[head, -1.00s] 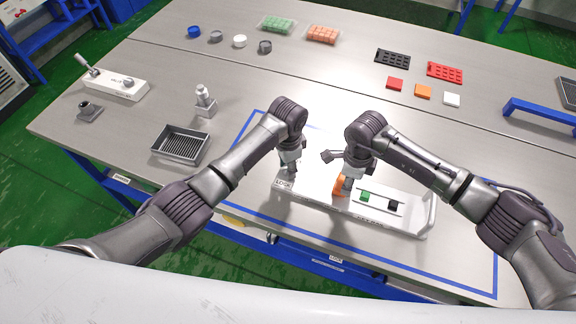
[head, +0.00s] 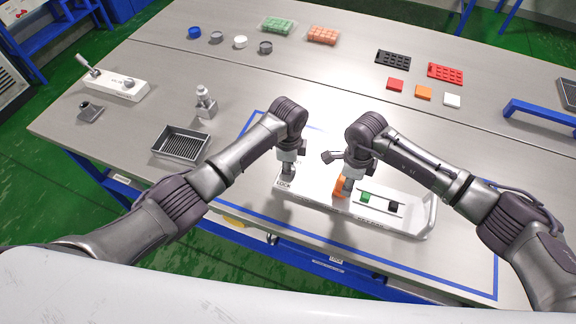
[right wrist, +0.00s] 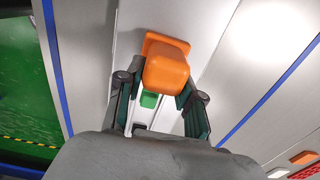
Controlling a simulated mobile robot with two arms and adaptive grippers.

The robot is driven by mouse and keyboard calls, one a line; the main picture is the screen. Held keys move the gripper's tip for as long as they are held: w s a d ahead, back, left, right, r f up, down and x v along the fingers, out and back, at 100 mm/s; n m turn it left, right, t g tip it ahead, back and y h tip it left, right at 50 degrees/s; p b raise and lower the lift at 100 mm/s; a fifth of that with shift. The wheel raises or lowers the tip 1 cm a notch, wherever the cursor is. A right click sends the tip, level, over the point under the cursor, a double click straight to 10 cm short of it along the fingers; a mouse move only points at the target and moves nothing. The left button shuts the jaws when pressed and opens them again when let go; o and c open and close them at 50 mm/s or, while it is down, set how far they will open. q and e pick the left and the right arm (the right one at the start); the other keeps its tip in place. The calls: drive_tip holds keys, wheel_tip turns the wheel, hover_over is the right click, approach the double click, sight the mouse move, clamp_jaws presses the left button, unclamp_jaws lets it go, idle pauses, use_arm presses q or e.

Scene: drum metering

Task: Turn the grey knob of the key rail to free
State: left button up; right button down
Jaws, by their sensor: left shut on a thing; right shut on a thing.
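The key rail (head: 412,219) is a long white unit on the table, with a "LOCK" label at its left end and a raised handle at its right end. My left gripper (head: 287,172) points down at that left end and is shut on the grey knob, which the fingers largely hide. My right gripper (head: 346,184) is shut on an orange block (head: 339,187) on the rail. In the right wrist view the orange block (right wrist: 166,68) sits between the two fingers. A green piece (head: 366,197) and a black piece (head: 393,207) lie right of it. The knob's pointing direction cannot be read.
Blue tape (head: 330,271) outlines the area around the rail. Small caps, colored squares and racks lie at the back. A blue handle bar (head: 540,113) is at right.

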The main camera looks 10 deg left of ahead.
idle(0.3)
use_arm(q)
drive_tip(key=o, duration=1.1)
drive_tip(key=shift+o, duration=0.2)
wheel_tip(320, 180, up, 12)
use_arm(e)
drive_tip(key=c, duration=0.7)
unclamp_jaws()
drive_tip(key=shift+o, duration=0.2)
